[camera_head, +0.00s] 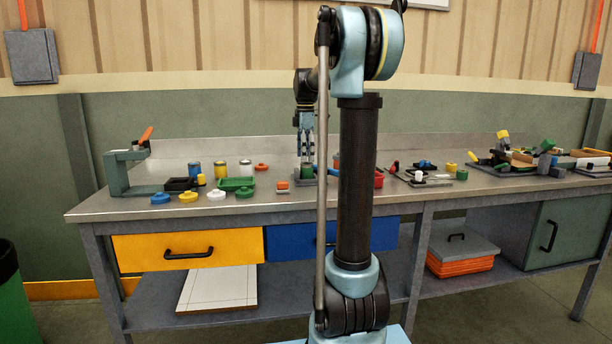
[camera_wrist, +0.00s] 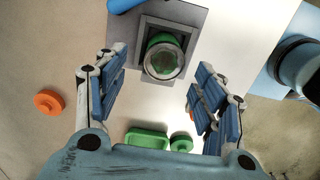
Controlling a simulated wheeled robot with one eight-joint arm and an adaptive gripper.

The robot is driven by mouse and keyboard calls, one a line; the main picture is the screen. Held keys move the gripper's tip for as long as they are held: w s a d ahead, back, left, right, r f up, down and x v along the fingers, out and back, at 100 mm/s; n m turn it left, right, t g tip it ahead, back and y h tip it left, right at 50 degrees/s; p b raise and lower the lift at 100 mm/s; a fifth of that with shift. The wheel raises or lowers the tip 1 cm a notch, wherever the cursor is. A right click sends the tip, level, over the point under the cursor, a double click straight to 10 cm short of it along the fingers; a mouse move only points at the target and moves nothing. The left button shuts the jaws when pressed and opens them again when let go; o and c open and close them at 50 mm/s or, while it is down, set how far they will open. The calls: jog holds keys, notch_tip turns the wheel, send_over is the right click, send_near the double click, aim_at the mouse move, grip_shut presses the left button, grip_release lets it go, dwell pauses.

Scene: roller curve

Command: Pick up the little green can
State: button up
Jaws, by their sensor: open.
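The little green can (camera_head: 307,170) stands on the workbench under my gripper (camera_head: 306,150) in the head view. In the wrist view the green can (camera_wrist: 164,56) is seen from above, with a grey top, inside a square grey holder (camera_wrist: 146,72). My gripper (camera_wrist: 157,92) is open, with its blue-padded fingers spread wide to the left and right. The can shows beyond the fingers, toward the top of the wrist view, and nothing is between the pads. The can's lower part is hidden by the holder.
A green tray (camera_head: 238,184), several coloured lids and other cans, such as a blue one (camera_head: 194,171), stand to the left on the bench. A red bin (camera_head: 379,179) lies to the right, partly behind my arm.

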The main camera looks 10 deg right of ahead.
aim_at(307, 163)
jog(key=shift+s+d+f, duration=0.1)
jog(key=shift+f, duration=1.4)
jog(key=shift+s+d+f, duration=0.1)
jog(key=shift+f, duration=1.35)
jog(key=c, duration=1.2)
